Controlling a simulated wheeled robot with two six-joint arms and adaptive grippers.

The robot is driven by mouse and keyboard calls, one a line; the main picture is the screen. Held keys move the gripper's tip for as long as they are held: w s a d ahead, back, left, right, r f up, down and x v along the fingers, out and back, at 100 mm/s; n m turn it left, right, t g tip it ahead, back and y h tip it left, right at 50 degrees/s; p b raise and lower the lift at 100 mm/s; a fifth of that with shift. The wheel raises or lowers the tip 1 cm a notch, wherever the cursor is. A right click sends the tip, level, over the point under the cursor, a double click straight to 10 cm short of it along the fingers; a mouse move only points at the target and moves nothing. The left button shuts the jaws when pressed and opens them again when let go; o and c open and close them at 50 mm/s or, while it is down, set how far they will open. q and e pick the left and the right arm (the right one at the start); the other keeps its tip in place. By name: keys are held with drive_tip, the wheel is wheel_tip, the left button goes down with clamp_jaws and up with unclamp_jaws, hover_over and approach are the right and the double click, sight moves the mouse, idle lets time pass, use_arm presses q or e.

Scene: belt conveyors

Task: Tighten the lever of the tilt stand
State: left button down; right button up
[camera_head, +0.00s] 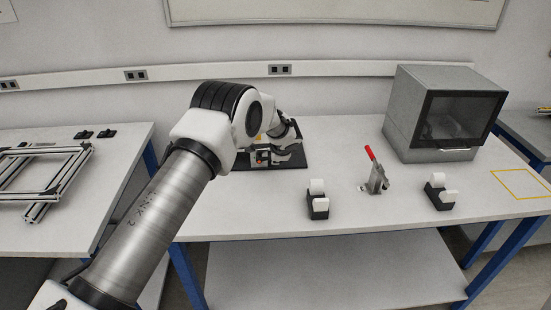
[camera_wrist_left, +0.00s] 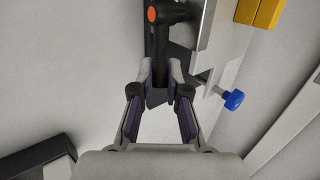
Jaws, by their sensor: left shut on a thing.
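The tilt stand's black lever (camera_wrist_left: 160,52), with an orange round cap at its pivot, shows in the left wrist view. My left gripper (camera_wrist_left: 159,78) is shut on the lever's end, one finger on each side. A grey metal part of the stand (camera_wrist_left: 219,35) lies just right of the lever, with a blue knob (camera_wrist_left: 232,100) and a yellow block (camera_wrist_left: 261,12) beside it. In the head view my left gripper (camera_head: 284,153) is over the black mat (camera_head: 297,140) at the back of the table. My arm hides much of the stand there. My right gripper is not in view.
Tape-dispenser-like black and white holders (camera_head: 318,206) (camera_head: 438,197) and a red-handled clamp (camera_head: 377,180) stand at the front. A grey box with a dark window (camera_head: 405,115) stands at back right. The table between clamp and mat is clear. A metal frame (camera_head: 50,180) lies on the left table.

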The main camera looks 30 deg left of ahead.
use_arm(q)
drive_tip(key=shift+f, duration=0.1)
drive_tip(key=c, duration=1.2)
unclamp_jaws()
drive_tip(key=shift+o, duration=0.2)
drive_tip(key=v, duration=1.1)
drive_tip(key=shift+s+r, duration=0.2)
drive_tip(key=shift+r, duration=0.15)
drive_tip(key=shift+d, duration=0.15)
